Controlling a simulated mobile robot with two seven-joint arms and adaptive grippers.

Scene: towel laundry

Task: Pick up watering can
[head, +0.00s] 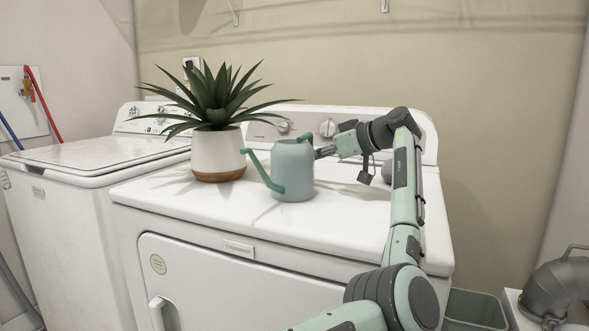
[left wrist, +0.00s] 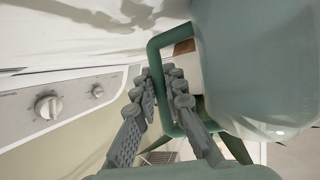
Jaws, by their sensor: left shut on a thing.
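The watering can (head: 293,170) is pale teal with a darker green spout at its left. It is upright on the white dryer top and appears to rest on it. My left gripper (head: 322,152) reaches it from the right, at its handle side. In the left wrist view, the can's body (left wrist: 262,65) fills the right side. There, the fingers of my left gripper (left wrist: 164,92) are shut on the can's green handle (left wrist: 155,50), one on each side of it. The handle is mostly hidden in the head view. My right gripper is not in view.
A potted plant (head: 218,150) with spiky leaves stands just left of the can, near its spout. The dryer's control panel (head: 305,125) rises behind. A washer (head: 95,155) stands at the left. The front of the dryer top (head: 220,210) is clear.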

